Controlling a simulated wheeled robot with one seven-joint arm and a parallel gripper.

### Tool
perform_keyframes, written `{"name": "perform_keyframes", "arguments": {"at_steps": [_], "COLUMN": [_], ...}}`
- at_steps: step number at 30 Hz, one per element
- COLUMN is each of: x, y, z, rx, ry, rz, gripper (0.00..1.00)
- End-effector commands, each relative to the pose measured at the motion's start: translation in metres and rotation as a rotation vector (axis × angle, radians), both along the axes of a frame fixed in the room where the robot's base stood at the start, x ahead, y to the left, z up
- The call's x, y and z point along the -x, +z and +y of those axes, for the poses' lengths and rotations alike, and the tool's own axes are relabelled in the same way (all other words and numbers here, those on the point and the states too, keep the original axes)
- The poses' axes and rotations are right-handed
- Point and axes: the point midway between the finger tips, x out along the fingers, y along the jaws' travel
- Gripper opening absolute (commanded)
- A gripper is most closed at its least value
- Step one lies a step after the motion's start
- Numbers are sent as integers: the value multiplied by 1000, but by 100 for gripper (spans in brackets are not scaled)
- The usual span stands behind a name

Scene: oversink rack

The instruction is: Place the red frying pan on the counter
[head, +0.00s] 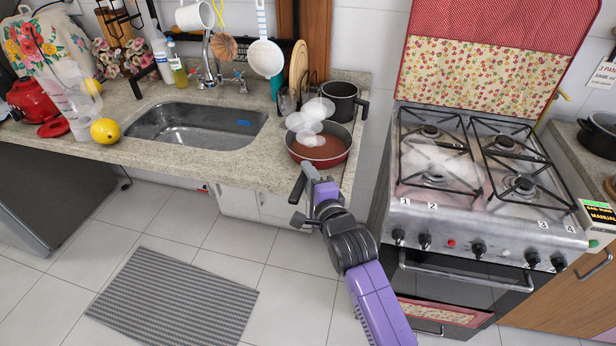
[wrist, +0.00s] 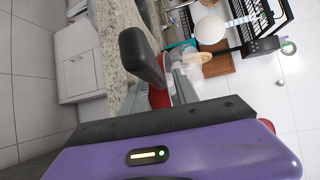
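The red frying pan (head: 320,152) sits on the right end of the stone counter (head: 250,165), near its front edge. Its brownish inside faces up, and pale translucent round shapes cover part of it. A dark bar, apparently its handle (head: 297,189), points out past the counter edge. My gripper (head: 308,182) is at the pan's near side, close to this bar. In the wrist view a thick black bar (wrist: 142,55) stands in front of a small red patch of pan (wrist: 158,97).
A dark pot (head: 341,101) stands behind the pan. The steel sink (head: 195,125) is to its left, with a yellow fruit (head: 104,131) farther left. The gas stove (head: 470,165) stands right, across a gap. Bare counter lies between sink and pan.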

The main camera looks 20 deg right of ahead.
Motion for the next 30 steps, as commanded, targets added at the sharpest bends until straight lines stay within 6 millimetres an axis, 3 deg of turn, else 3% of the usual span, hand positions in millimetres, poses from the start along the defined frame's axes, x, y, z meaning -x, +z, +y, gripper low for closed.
{"name": "perform_keyframes", "arguments": {"at_steps": [11, 17, 24, 30], "x": [1, 32, 82, 110], "y": [4, 6, 11, 16], "z": [0, 1, 1, 1], "rx": [0, 0, 0, 0], "ry": [-1, 1, 0, -1], "rz": [0, 1, 2, 1], "gripper": [35, 35, 35, 35]}}
